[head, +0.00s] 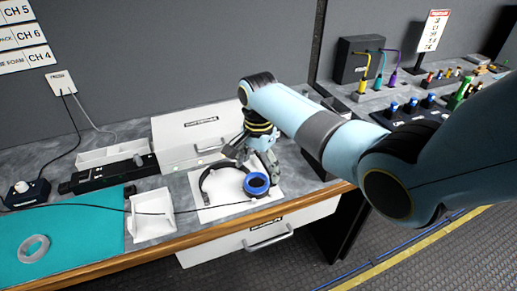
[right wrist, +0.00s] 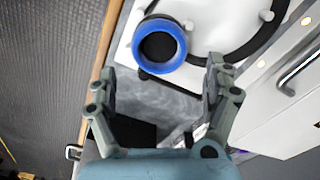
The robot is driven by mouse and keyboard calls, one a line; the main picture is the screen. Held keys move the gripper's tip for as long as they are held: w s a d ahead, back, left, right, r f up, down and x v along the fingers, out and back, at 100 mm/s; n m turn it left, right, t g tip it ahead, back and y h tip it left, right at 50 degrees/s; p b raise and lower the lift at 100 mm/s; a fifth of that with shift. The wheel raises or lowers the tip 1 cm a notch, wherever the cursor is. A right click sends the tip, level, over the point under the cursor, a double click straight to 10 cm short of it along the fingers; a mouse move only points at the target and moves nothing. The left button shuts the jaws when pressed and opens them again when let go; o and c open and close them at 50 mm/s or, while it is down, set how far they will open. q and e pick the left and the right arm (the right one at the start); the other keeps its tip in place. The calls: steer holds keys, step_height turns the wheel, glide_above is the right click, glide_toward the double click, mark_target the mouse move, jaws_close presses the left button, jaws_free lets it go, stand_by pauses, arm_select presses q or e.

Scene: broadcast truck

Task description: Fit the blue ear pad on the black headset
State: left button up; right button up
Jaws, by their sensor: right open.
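The black headset (head: 206,180) lies on a white board (head: 221,213) on the bench, its curved band also in the right wrist view (right wrist: 262,48). The blue ear pad (head: 257,191) is a ring at the headset's right ear cup. In the right wrist view the blue ear pad (right wrist: 178,58) surrounds a dark round centre; I cannot tell if it is fully seated. My right gripper (head: 254,157) is open and empty, just behind the pad. Its fingers (right wrist: 162,80) are spread wide, apart from the pad. My left gripper is not in view.
A pale ring (head: 33,248) lies on a teal mat (head: 85,235) at left. A white tray (head: 140,231) stands beside the board, with a dark cable across it. A white drawer case (head: 183,137) stands behind. The bench's wooden front edge (head: 190,243) is close.

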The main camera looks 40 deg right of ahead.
step_height(320, 180, up, 9)
steer(key=shift+f, duration=0.2)
steer(key=shift+s, duration=0.1)
stand_by(0.4)
steer(key=s+a+f+n+t, duration=0.1)
steer(key=s+f+n, duration=0.2)
steer(key=s+n, duration=0.55)
steer(key=s+a+r+n+t, duration=0.1)
steer(key=s+r+n, duration=0.3)
steer(key=s, duration=0.5)
steer(key=s+a+r+n+t, duration=0.1)
steer(key=s+r+n+t, duration=0.2)
steer(key=s, duration=0.6)
step_height(320, 180, down, 38)
steer(key=s+d+g+b, duration=0.2)
steer(key=g+b, duration=0.1)
steer(key=b, duration=0.9)
steer(key=s+f+b, duration=0.4)
steer(key=s+f, duration=0.5)
steer(key=f, duration=0.3)
steer(key=s+d+f+g+b, duration=0.1)
steer(key=s+f+b, duration=0.4)
steer(key=s+f, duration=0.4)
step_height(320, 180, down, 4)
steer(key=shift+r+h, duration=0.15)
steer(key=shift+h, duration=0.25)
